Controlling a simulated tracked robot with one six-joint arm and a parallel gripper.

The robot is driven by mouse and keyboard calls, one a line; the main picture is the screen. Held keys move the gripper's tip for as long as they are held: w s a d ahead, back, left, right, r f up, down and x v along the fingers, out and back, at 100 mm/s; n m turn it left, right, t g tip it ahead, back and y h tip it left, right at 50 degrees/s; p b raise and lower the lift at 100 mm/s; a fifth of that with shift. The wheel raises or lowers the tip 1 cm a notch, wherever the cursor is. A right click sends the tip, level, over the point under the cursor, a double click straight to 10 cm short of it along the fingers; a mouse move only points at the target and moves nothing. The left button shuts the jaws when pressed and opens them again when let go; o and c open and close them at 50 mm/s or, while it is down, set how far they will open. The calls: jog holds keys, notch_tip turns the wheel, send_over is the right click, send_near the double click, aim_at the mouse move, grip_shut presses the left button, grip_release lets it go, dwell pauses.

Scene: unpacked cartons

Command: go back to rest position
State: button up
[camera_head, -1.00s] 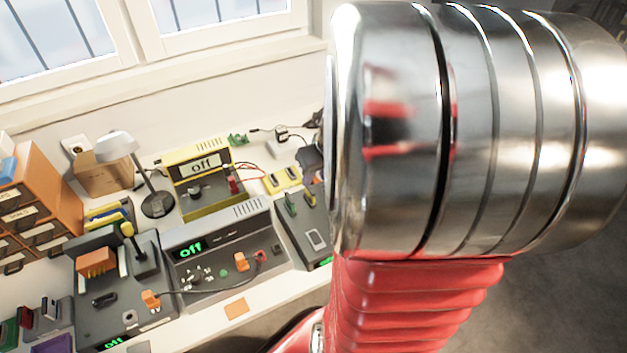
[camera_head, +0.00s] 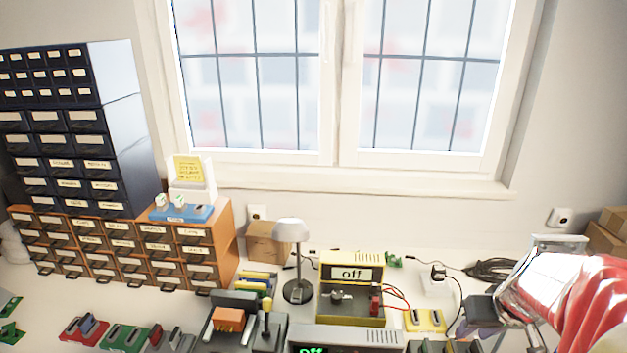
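My red and metal arm enters at the lower right of the head view. At its end, a dark block and metal parts that look like my gripper (camera_head: 490,311) show above the right part of the workbench. The fingers are not clear enough to tell whether they are open or shut. I see nothing clearly held there.
Orange drawers (camera_head: 120,250) and dark drawers (camera_head: 60,150) rise at the left. Cables (camera_head: 490,269) lie near my arm. A window is behind.

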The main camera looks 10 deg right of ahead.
jog(key=s+a+r+n, duration=0.1)
jog(key=a+r, duration=0.2)
jog(key=a, duration=0.5)
jog(key=s+a+r+n+t, duration=0.1)
jog(key=s+a+r, duration=0.1)
jog(key=a, duration=0.7)
jog(key=s+a+r+n+y, duration=0.1)
jog(key=a+r, duration=0.3)
jog(key=a, duration=0.5)
jog(key=shift+s+r, duration=0.15)
jog(key=shift+s, duration=0.4)
